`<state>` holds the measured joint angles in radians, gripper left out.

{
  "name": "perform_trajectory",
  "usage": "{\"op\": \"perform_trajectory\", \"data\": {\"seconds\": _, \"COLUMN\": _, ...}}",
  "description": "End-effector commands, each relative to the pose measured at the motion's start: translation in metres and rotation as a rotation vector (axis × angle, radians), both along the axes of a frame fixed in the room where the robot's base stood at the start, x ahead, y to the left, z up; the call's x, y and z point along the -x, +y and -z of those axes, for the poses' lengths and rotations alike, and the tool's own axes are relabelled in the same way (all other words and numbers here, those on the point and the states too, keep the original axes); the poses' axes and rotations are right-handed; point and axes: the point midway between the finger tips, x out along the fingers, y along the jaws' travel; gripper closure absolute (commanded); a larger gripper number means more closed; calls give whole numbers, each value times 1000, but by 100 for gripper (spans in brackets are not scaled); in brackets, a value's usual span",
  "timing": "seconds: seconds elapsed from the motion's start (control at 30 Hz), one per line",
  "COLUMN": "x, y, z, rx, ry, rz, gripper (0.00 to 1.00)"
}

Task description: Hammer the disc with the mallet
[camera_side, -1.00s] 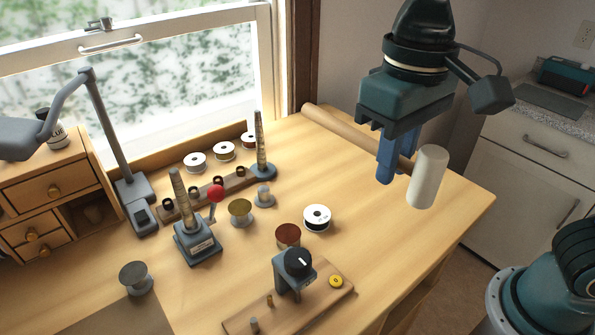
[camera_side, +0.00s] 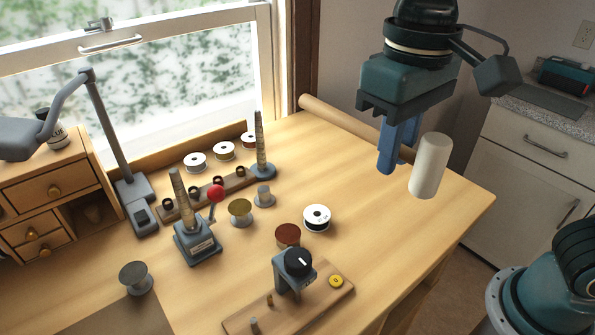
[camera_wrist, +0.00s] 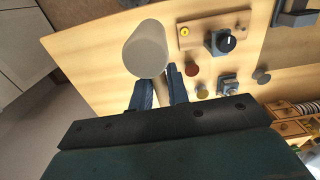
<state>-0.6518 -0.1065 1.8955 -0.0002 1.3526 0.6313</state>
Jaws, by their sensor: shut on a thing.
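My gripper (camera_side: 399,152) is shut on the handle of the mallet (camera_side: 338,117) and holds it in the air above the right side of the bench. The mallet has a long wooden handle and a pale cylindrical head (camera_side: 430,165), just right of my fingers. In the wrist view the mallet head (camera_wrist: 145,50) shows beyond my blue fingers (camera_wrist: 160,92). A small yellow disc (camera_side: 336,281) lies on a wooden board (camera_side: 318,300) near the bench's front; it also shows in the wrist view (camera_wrist: 184,31). The mallet head is well above it and apart.
A blue-grey block with a black knob (camera_side: 298,262) stands on the board beside the disc. The bench's right part (camera_side: 420,235) is clear.

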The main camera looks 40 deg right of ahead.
Motion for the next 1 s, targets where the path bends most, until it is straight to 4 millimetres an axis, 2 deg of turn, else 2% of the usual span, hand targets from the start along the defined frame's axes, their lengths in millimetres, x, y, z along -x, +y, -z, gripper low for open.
{"op": "perform_trajectory", "data": {"seconds": 0.17, "x": -5, "y": 5, "z": 2, "rx": 0, "ry": 0, "rz": -85, "gripper": 100}}
{"op": "perform_trajectory", "data": {"seconds": 0.37, "x": -14, "y": 14, "z": 5, "rx": -1, "ry": 1, "rz": -266, "gripper": 100}}
{"op": "perform_trajectory", "data": {"seconds": 1.0, "x": -49, "y": 54, "z": 24, "rx": -3, "ry": 1, "rz": -1004, "gripper": 100}}
